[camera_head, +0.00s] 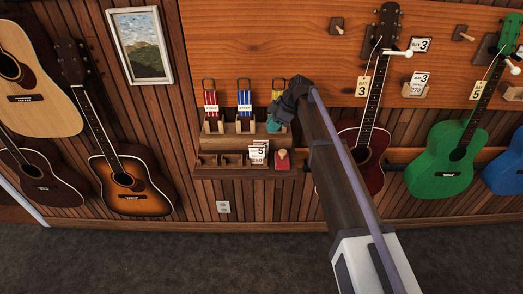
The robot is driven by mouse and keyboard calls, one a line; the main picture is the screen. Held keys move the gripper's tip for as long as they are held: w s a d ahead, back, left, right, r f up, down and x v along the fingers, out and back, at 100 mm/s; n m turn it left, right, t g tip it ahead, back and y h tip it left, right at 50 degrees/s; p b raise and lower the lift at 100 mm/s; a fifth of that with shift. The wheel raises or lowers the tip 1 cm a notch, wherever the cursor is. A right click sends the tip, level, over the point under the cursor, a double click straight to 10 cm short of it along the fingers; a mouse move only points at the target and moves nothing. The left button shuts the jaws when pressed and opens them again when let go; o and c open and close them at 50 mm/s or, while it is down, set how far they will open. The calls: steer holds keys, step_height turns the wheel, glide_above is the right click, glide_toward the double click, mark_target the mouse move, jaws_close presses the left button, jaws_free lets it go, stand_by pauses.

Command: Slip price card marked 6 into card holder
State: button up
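Several white price cards (258,151) stand together in the small wooden rack on the wall. The front one seems to read 5, and I cannot make out a 6 on any card. Small wooden holders are on the orange board at the right. One (414,90) has a white card in it that seems to read 270, below a BAY 3 sign (421,77).
The rack (225,172) also holds red, blue and yellow strap packs and a red item with a tan knob (283,159). A red guitar (366,150) hangs right of my arm, a green one (447,160) farther right. Brown guitars hang at left. The floor is clear.

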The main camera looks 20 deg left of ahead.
mark_target(261, 141)
steer(key=b+x, duration=0.5)
steer(key=x, duration=0.1)
steer(key=shift+d+f, duration=0.1)
steer(key=shift+f, duration=0.05)
steer(key=b+x, duration=0.4)
steer(key=x, duration=0.1)
steer(key=shift+d+b, duration=0.15)
steer(key=shift+b, duration=0.2)
steer(key=shift+f, duration=0.1)
steer(key=shift+r, duration=0.25)
jaws_close()
